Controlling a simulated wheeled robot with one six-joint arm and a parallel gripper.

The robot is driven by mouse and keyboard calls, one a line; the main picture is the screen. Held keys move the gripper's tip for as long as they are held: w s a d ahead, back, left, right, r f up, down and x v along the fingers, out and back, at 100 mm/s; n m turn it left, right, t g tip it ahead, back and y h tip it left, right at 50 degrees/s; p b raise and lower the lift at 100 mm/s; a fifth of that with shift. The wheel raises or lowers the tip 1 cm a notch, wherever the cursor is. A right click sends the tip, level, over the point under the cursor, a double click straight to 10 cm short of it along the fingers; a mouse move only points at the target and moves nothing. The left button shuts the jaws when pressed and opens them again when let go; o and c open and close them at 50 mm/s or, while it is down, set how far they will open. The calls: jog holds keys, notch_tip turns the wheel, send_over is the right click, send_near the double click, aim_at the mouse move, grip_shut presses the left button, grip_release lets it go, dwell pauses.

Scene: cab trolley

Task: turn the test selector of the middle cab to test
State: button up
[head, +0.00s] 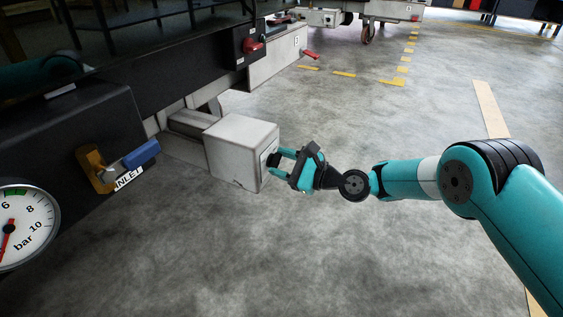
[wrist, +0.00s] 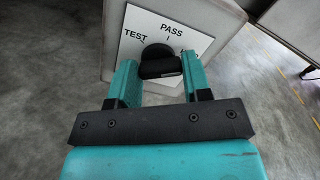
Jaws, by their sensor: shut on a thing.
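The test selector is a black knob (wrist: 160,62) on a white label plate (wrist: 133,50) on the face of a pale grey box (head: 235,150). The plate reads TEST at left and PASS at the top; a third marking at right is partly hidden. My gripper (head: 275,159) reaches the box from the right. In the wrist view my gripper (wrist: 160,80) has its teal fingers on both sides of the knob and is shut on it. The knob's grip bar lies roughly level across the picture; which mark it points to I cannot tell.
At left are a pressure gauge (head: 16,226) and a blue-handled cock (head: 140,154) marked INLET on a dark panel. Red handles (head: 252,46) show farther back, with another trolley (head: 335,17) behind. The grey floor (head: 350,110) to the right is clear, with yellow markings.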

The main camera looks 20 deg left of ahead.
jog(key=n+p, duration=0.1)
jog(key=n, duration=0.2)
jog(key=shift+r, duration=0.1)
jog(key=n+p, duration=0.1)
jog(key=n, duration=0.3)
jog(key=n+p, duration=0.1)
jog(key=n, duration=0.6)
jog(key=shift+p, duration=0.4)
jog(key=n, duration=0.4)
jog(key=shift+s+d+f+n+p, duration=0.1)
jog(key=shift+f+n+p, duration=0.1)
jog(key=shift+n+p, duration=0.2)
jog(key=shift+n, duration=2.3)
jog(key=o, duration=0.9)
